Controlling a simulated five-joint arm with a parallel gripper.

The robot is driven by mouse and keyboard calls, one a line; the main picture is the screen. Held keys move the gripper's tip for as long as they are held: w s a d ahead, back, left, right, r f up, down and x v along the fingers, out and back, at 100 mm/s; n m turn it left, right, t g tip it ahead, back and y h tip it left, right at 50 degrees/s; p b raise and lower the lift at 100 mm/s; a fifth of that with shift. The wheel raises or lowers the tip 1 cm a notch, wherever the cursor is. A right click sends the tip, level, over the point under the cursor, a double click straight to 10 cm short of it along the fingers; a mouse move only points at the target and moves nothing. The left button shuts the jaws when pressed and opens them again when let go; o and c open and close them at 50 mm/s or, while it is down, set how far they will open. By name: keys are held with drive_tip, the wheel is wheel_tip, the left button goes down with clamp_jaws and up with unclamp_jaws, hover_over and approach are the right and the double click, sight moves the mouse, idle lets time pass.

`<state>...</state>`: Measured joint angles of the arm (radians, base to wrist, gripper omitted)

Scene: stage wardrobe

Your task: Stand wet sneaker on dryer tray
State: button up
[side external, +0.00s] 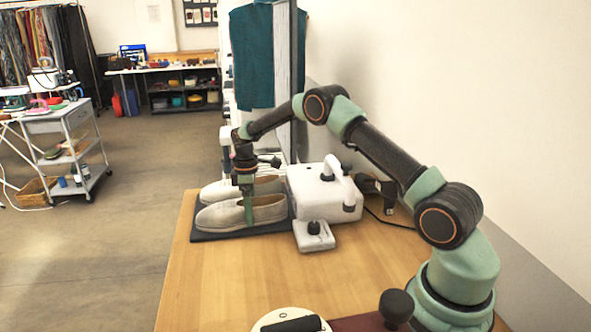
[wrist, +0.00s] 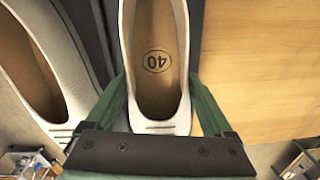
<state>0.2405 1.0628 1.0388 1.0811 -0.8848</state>
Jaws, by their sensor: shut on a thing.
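The light grey-white sneaker (side external: 222,215) is the nearer of two similar shoes in the side view, sole down and level on the flat dark tray (side external: 217,236). It appears to rest on it; a small gap cannot be ruled out. My gripper (side external: 248,209) points down at this sneaker, with its green fingers shut on its sides. In the wrist view the fingers of my gripper (wrist: 158,85) flank the sneaker (wrist: 168,126), whose tan insole is marked 40. The second shoe (side external: 222,187) stands beside it on the far side. Wetness cannot be seen.
A white box-shaped device with a handle (side external: 312,199) stands right of the tray. A small white block with a black knob (side external: 314,238) is in front of it. The wooden table (side external: 225,275) is clear in front of the tray. A teal garment (side external: 253,55) hangs behind.

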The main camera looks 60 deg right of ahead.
drive_tip(key=o, duration=1.2)
drive_tip(key=s+a+r+m+t, duration=0.1)
drive_tip(key=s+a+r, duration=0.1)
drive_tip(key=r, duration=0.8)
drive_tip(key=s+a+r+m, duration=0.1)
drive_tip(key=a+r, duration=0.1)
drive_tip(key=r, duration=0.8)
drive_tip(key=s+a+r+m+t, duration=0.2)
drive_tip(key=s+a+r, duration=0.1)
drive_tip(key=s, duration=0.4)
drive_tip(key=s+a+r+m+t, duration=0.1)
drive_tip(key=s+a+r, duration=0.2)
drive_tip(key=s, duration=0.3)
drive_tip(key=s+a+f, duration=0.1)
drive_tip(key=s, duration=0.1)
drive_tip(key=s+a+f+m+t, duration=0.1)
drive_tip(key=s, duration=0.2)
drive_tip(key=s+a+f+m+t, duration=0.1)
drive_tip(key=s, duration=0.2)
drive_tip(key=shift+f, duration=0.15)
